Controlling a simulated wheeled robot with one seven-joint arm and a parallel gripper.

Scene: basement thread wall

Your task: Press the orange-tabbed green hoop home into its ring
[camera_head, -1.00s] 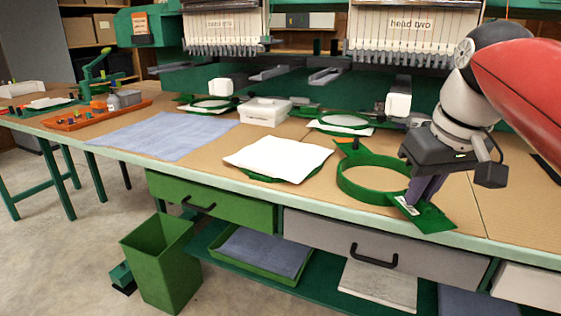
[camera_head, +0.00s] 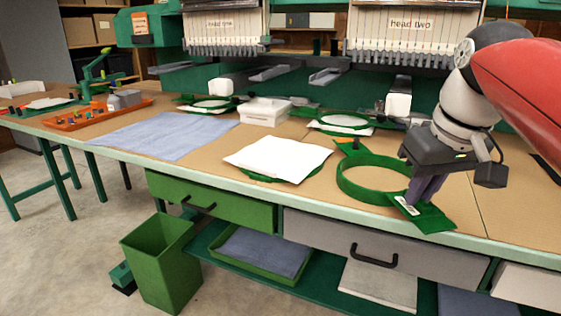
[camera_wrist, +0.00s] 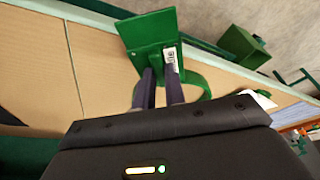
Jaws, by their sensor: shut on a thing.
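The green hoop (camera_head: 343,183) is an open ring with an orange tab (camera_head: 344,142) at its far left and a flat green plate (camera_head: 436,219) with a white label at its near right. My gripper (camera_head: 420,192) is shut on the hoop at the plate end, pointing down. In the wrist view the two dark fingers (camera_wrist: 161,88) meet the plate (camera_wrist: 150,35), with part of the hoop's band (camera_wrist: 203,83) behind them. A white cloth (camera_head: 278,155) lies left of the hoop, over a green ring (camera_head: 262,178) that shows only at its edge. I cannot tell whether the hoop touches the table.
A blue cloth (camera_head: 165,136), a white box (camera_head: 264,111) and an orange tray (camera_head: 97,115) lie farther left on the table. Another hooped white piece (camera_head: 343,122) lies behind the hoop, below the machine heads. A green bin (camera_head: 160,262) stands on the floor.

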